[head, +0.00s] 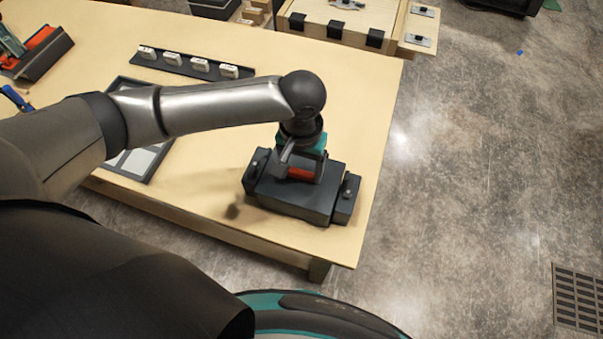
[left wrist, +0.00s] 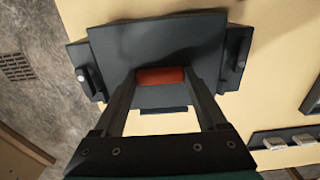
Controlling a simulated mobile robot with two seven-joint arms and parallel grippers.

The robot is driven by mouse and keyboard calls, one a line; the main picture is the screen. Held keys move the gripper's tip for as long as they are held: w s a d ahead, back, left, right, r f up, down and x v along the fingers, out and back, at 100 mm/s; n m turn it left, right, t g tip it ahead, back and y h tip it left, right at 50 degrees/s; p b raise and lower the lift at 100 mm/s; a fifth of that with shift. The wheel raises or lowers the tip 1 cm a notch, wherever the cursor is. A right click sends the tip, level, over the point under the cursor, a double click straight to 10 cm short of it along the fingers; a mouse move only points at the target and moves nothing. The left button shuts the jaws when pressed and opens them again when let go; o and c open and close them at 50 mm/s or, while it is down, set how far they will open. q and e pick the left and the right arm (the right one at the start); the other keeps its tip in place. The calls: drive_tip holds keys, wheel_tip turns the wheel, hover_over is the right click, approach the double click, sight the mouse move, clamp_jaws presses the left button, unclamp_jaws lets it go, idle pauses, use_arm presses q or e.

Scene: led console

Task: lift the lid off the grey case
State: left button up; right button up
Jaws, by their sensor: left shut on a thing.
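The grey case (head: 347,201) sits on the wooden table near its front right corner. Its dark flat lid (head: 293,198) is on top and carries a red handle (head: 300,173). My left gripper (head: 301,176) reaches down over the case and is shut on the red handle. In the left wrist view the two fingers stand on either side of the red handle (left wrist: 160,76), with the lid (left wrist: 150,45) beyond them. Dark latches show at the left and right ends of the case. Whether the lid has a gap under it cannot be told. My right gripper is in neither view.
A dark strip (head: 192,67) with several white blocks lies at the back of the table (head: 225,25). A framed panel (head: 150,160) lies left of the case, partly behind my arm. A wooden box (head: 340,22) stands at the back right. The table's right edge is close to the case.

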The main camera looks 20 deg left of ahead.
use_arm(q)
wheel_tip(320, 180, up, 20)
drive_tip(key=p, duration=0.3)
drive_tip(key=shift+p, duration=0.3)
wheel_tip(320, 180, up, 4)
drive_tip(key=p, duration=0.6)
hover_over(302, 172)
